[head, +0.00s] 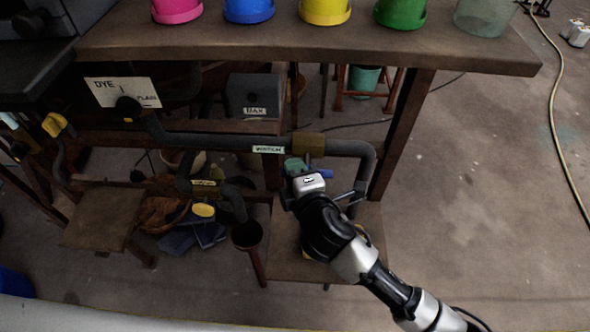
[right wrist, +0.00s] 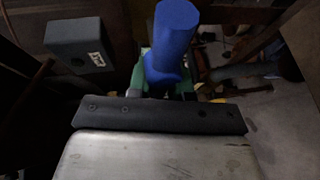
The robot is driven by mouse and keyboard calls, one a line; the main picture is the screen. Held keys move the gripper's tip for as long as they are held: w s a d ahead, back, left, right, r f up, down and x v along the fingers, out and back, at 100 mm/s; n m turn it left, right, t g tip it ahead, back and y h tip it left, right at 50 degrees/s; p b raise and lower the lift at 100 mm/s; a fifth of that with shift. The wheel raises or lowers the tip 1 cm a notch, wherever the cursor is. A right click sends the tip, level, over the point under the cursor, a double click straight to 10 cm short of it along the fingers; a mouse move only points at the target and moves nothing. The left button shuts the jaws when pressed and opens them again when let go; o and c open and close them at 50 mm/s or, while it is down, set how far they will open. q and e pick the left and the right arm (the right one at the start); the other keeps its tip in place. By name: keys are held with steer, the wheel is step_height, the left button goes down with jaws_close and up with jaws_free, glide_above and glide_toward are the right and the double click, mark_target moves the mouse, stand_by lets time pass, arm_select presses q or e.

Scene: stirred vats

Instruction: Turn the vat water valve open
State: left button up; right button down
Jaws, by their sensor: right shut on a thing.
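The vat water valve shows in the head view as a blue lever (head: 319,174) at a green body, below the labelled dark pipe (head: 228,142). In the right wrist view the blue lever (right wrist: 173,45) stands up beyond the gripper's flat front, with part of the green body (right wrist: 140,72) behind its base. My right gripper (head: 297,172) reaches up from the lower right and is shut on the valve's lever. Its fingertips and the exact contact are mostly hidden. My left gripper is not in view.
A wooden bench (head: 300,42) with pink, blue, yellow and green pots spans the top. A dye plate (head: 124,92) with a black knob is at the left. A grey box (head: 251,92) stands behind the pipe.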

steer(key=c, duration=1)
jaws_free()
steer(key=shift+w, duration=0.1)
steer(key=shift+c, duration=0.2)
steer(key=b+v, duration=0.3)
steer(key=v, duration=0.8)
